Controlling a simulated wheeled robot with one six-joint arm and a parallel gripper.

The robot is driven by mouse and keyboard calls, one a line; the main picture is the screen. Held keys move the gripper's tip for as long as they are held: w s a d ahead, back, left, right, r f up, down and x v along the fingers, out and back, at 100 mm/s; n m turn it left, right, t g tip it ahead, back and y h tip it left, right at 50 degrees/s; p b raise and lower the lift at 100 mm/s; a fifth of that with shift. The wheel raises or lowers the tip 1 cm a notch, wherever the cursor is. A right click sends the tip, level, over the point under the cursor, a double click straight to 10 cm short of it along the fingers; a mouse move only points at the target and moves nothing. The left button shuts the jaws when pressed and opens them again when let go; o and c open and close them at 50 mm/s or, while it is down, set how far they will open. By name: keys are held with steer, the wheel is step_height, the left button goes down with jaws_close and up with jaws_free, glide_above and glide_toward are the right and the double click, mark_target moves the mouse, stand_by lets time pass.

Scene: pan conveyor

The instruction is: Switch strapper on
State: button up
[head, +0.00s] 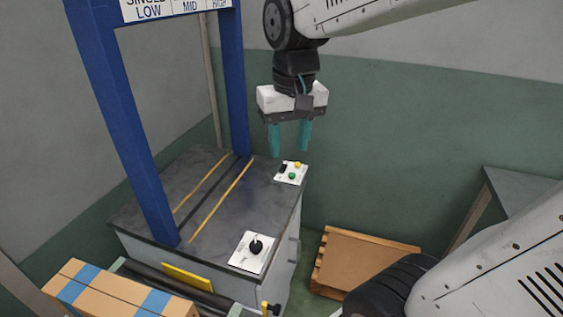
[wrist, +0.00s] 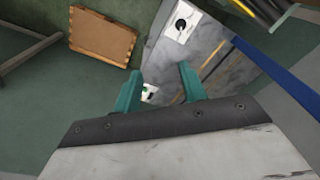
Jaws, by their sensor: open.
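The strapper (head: 208,205) is a grey machine with a dark worn top and a blue arch (head: 112,110) over it. A small white control plate (head: 291,173) near its back right corner carries a green button (head: 292,176), a yellow button (head: 298,165) and a black switch (head: 283,168). A second white plate (head: 238,259) at the front right carries a black knob (head: 256,247). My gripper (head: 290,150) is open and empty, above the small plate and pointing down. In the wrist view the small plate (wrist: 149,92) shows between the teal fingers, partly hidden.
A cardboard box (head: 100,294) with blue bands lies at the front left by a roller. A wooden pallet-like board (head: 360,262) is on the floor right of the strapper. A grey table (head: 520,192) stands at the right. A sign (head: 165,8) hangs on the arch.

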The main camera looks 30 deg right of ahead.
steer(key=w+d+f+m, duration=0.1)
steer(key=w+d+f, duration=0.15)
steer(key=w, duration=0.45)
steer(key=w+d+f+m, duration=0.1)
steer(key=w+d+m, duration=0.15)
steer(key=w, duration=0.35)
steer(key=m+g, duration=0.1)
steer(key=m, duration=0.3)
glide_above(284, 167)
step_height(284, 167, down, 20)
step_height(284, 167, down, 8)
steer(key=shift+w+r, duration=0.1)
steer(key=shift+f, duration=0.55)
